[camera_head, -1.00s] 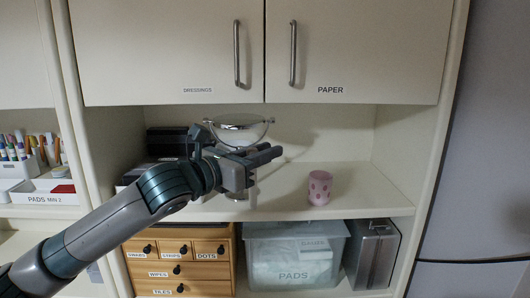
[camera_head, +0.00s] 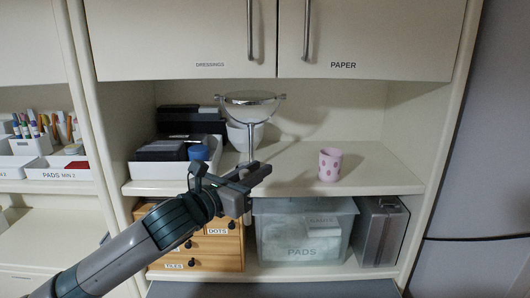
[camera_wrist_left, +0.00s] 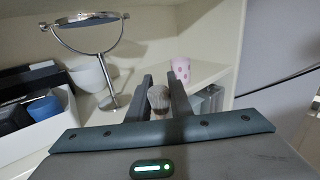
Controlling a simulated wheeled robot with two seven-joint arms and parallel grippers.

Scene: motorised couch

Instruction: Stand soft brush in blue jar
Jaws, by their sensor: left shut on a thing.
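My left gripper (camera_head: 257,177) is in front of the shelf, left of the pink cup. It is shut on the soft brush, whose pale bristles (camera_wrist_left: 158,97) show between the two fingers in the left wrist view. In the head view the gripper mostly hides the brush. A small blue round container (camera_head: 198,153), which looks like the blue jar, stands at the front right of the white tray, left of and behind the gripper. It also shows in the left wrist view (camera_wrist_left: 45,109); its opening is not clear. My right gripper is not in view.
A round mirror on a stand (camera_head: 250,98) and a white pot (camera_head: 237,137) stand close to the blue container. The white tray (camera_head: 150,188) holds dark boxes. A spotted pink cup (camera_head: 329,165) stands right on the shelf (camera_head: 375,172). Cupboard doors hang above.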

